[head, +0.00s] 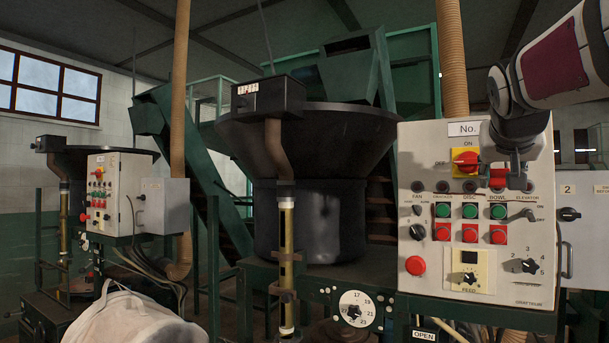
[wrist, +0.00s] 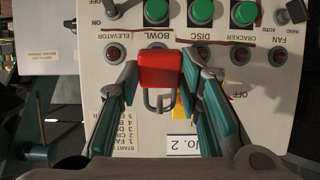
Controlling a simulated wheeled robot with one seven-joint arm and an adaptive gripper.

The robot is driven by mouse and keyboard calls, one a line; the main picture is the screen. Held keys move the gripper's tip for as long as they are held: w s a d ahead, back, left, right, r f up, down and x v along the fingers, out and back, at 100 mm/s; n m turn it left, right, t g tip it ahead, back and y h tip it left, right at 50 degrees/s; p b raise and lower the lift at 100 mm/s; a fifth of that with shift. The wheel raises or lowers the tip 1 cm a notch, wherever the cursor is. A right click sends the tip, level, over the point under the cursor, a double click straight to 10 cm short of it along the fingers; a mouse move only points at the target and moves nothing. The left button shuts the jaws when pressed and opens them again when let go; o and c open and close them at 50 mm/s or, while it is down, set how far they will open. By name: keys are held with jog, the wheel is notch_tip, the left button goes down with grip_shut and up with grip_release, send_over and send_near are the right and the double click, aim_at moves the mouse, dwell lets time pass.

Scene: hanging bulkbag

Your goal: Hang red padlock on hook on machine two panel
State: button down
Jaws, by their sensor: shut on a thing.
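My gripper (head: 510,180) is in front of the upper part of the machine two panel (head: 405,255). In the wrist view, the gripper (wrist: 160,62) is shut on the red padlock (wrist: 160,72), with a finger on each side of its body. The padlock's grey shackle (wrist: 160,104) points towards the bottom of that view, the side where the "No. 2" label (wrist: 186,146) is. In the head view, part of the red padlock (head: 497,179) shows beside the fingers. I cannot make out the hook in either view; the gripper and arm cover part of the panel.
Around the gripper are a red and yellow rotary switch (head: 465,162), green buttons (head: 470,211), red buttons (head: 470,233) and a grey lever (head: 523,215) that sticks out. Another control box (head: 102,195) stands at the far left. A white bulk bag (head: 130,318) is low at the left.

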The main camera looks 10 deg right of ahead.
jog(key=c, duration=1.1)
grip_release()
jog(key=shift+o, duration=0.2)
jog(key=shift+s+a+r, duration=0.1)
